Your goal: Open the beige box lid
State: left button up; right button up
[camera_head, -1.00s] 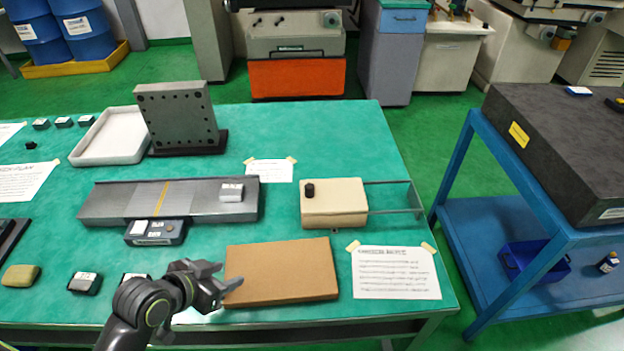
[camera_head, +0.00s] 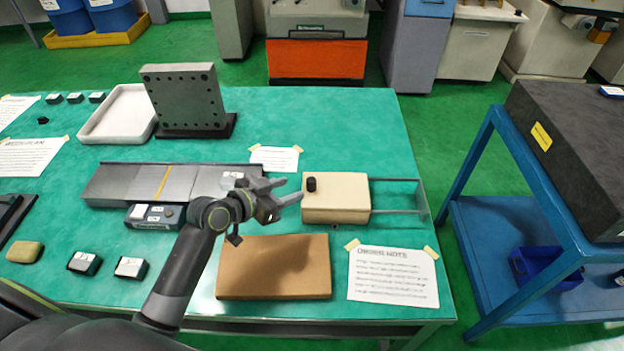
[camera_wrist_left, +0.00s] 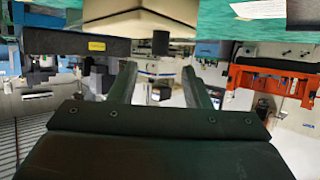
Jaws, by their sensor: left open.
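The beige box (camera_head: 345,205) sits on the green table, right of the middle in the head view. Its lid looks closed and has a black knob (camera_head: 311,184) near its left edge. Two grey rails (camera_head: 398,196) run from the box's right side. My left gripper (camera_head: 290,192) is open and empty, just left of the box, fingers pointing at its knob side. In the left wrist view, the beige box (camera_wrist_left: 125,18) and knob (camera_wrist_left: 160,42) show upside down, beyond the open fingers (camera_wrist_left: 158,85). My right gripper is out of view.
A brown board (camera_head: 274,267) and an order note (camera_head: 393,275) lie in front of the box. A grey plate (camera_head: 120,183) lies left, partly behind my arm. A drilled upright block (camera_head: 184,98) stands behind. A blue cart (camera_head: 481,225) stands right.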

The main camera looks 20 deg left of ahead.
aim_at(308, 183)
pick_arm(q)
jog(key=x, duration=0.9)
jog(key=shift+p, duration=0.35)
jog(key=shift+s, duration=0.1)
grip_shut()
